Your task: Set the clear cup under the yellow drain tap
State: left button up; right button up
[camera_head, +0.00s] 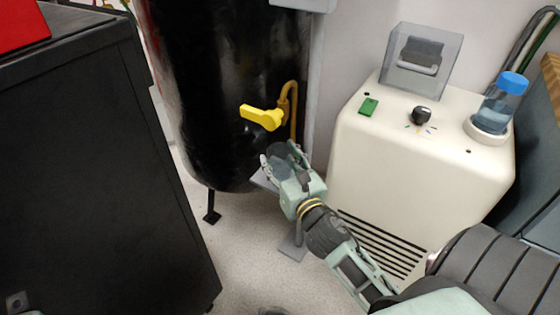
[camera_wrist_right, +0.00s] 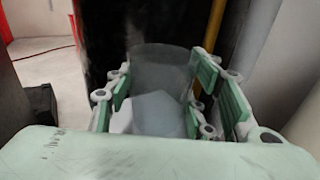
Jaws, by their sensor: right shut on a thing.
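The yellow drain tap (camera_head: 262,117) is on a curved brass pipe at the lower front of the black tank (camera_head: 210,80). My right gripper (camera_head: 278,158) is below and slightly right of the tap. It is shut on the clear cup (camera_wrist_right: 162,70), which stands between the finger pads in the right wrist view. In the head view the cup is small and partly hidden by the fingers. A small grey stand (camera_head: 264,182) shows beside the gripper; I cannot tell whether the cup touches it. My left gripper is out of view.
A cream machine (camera_head: 400,150) stands close to the right of my right gripper, with a blue-capped bottle (camera_head: 502,103) and a clear box (camera_head: 422,62) on top. A black cabinet (camera_head: 90,170) fills the left. Open floor (camera_head: 240,250) lies between them.

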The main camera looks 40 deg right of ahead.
jog(key=o, duration=1.2)
jog(key=shift+c, duration=0.2)
